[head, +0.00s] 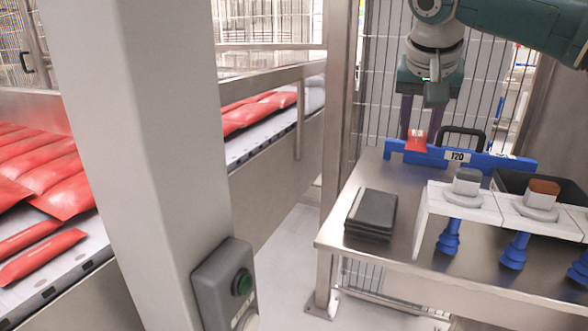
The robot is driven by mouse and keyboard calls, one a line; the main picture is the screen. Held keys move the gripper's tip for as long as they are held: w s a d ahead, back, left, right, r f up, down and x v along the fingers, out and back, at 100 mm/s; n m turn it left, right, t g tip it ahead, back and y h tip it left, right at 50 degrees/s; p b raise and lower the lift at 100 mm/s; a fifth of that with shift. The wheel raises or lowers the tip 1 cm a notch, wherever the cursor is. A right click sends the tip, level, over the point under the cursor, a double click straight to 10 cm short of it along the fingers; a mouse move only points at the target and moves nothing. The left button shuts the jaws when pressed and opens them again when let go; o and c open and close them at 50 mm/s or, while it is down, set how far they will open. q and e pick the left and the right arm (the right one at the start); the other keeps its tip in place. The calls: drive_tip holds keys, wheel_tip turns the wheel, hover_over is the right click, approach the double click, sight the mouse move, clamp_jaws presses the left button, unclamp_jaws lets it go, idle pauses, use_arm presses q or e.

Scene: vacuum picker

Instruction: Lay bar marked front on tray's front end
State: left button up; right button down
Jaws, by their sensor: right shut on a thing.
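A long blue bar (482,160) with a white label reading "120" is at the far side of the steel table (327,235). I cannot read the word "front" on it. A small red piece (416,143) shows at its left part. My right gripper (420,130) comes down from above, its purple fingers reaching to the bar's left part around the red piece. It is shut there; the exact contact is hidden. A black tray (512,183) shows partly behind the white blocks at right. My left gripper is not in view.
A stack of dark flat plates (371,213) lies on the table's left. White blocks (458,205) with blue suction cups (449,238) stand at the front right. A black handle (478,134) rises behind the bar. A grey post (140,150) stands left, beside red packs (70,185).

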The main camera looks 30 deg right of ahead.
sight(408, 188)
wheel_tip(408, 188, down, 8)
drive_tip(key=shift+f+b, duration=0.2)
drive_tip(key=shift+b, duration=0.4)
drive_tip(key=shift+f, duration=0.1)
drive_tip(key=c, duration=0.5)
unclamp_jaws()
